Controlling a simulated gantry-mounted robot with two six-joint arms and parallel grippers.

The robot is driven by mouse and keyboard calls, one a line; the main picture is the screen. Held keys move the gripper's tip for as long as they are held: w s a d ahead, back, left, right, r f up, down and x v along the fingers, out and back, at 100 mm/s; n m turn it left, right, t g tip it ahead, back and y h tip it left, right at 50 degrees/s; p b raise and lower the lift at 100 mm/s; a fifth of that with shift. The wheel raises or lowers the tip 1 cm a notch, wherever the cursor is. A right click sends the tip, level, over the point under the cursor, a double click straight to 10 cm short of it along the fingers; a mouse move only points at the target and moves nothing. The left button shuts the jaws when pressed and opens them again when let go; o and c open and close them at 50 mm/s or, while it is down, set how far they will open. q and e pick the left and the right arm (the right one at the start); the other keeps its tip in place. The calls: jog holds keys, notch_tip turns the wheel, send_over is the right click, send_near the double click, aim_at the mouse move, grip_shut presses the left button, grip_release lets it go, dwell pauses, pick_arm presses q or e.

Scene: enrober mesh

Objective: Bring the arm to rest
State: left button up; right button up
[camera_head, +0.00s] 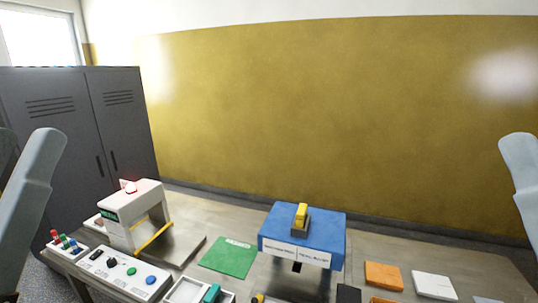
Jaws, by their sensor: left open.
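My left arm (32,195) comes in at the left edge, with its pale grey link upright in front of the lockers. My left gripper (10,297) shows only as a sliver at the lower left corner, with its fingertips mostly cut off. It is open, and I see nothing held in it. My right arm (522,175) shows as a pale link at the right edge. My right gripper is outside the picture.
A metal table holds a white arch-shaped machine (138,205) with a red lamp, a button panel (120,272), a green mat (229,258) and a blue block (302,235) with a yellow piece on top. Orange (383,275) and white tiles (434,286) lie right. Grey lockers (80,130) stand behind left.

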notch_tip(320, 180, up, 32)
jog(key=p, duration=2.9)
notch_tip(320, 180, down, 50)
jog(key=b, duration=5)
jog(key=shift+f, duration=0.2)
